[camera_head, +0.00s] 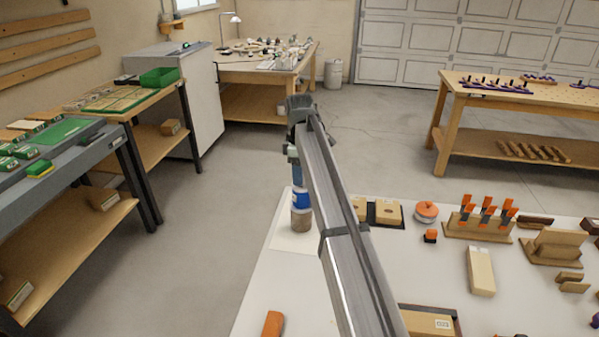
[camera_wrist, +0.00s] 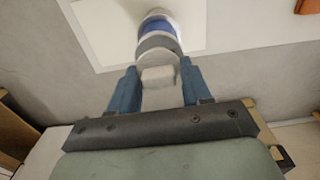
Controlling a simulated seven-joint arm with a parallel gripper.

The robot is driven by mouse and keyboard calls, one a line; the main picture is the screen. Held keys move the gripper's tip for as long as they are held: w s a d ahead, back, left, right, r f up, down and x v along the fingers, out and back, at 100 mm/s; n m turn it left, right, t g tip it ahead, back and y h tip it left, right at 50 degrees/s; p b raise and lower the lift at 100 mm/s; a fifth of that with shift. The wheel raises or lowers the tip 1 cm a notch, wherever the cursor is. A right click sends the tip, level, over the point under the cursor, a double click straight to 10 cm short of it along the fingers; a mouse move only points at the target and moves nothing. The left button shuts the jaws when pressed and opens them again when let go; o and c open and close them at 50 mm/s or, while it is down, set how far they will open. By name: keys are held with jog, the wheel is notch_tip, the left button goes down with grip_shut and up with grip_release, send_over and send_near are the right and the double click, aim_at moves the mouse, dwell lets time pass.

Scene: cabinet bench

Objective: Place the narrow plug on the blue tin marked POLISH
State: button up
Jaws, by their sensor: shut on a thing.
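My gripper (camera_wrist: 157,85) shows in the wrist view with its two blue fingers shut on a pale, blocky piece, which I take to be the narrow plug (camera_wrist: 158,76). Just beyond the plug is a round tin (camera_wrist: 157,28) with a blue band between white and grey parts. In the head view the blue, white and brownish tin (camera_head: 301,212) stands upright near the far left of the white table, directly below my gripper. Its marking is too small to read. I cannot tell whether plug and tin touch. My arm hides part of the table right of the tin.
A pale mat (camera_head: 290,240) lies under the tin. Right of my arm are a tan box (camera_head: 388,213), a round orange-topped object (camera_head: 426,210), a rack of orange-handled tools (camera_head: 480,222) and a pale block (camera_head: 481,270). An orange piece (camera_head: 272,323) lies at the front.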

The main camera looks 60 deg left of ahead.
jog(key=shift+f, duration=0.15)
jog(key=o, duration=1)
notch_tip(320, 180, up, 12)
jog(key=shift+r, duration=0.15)
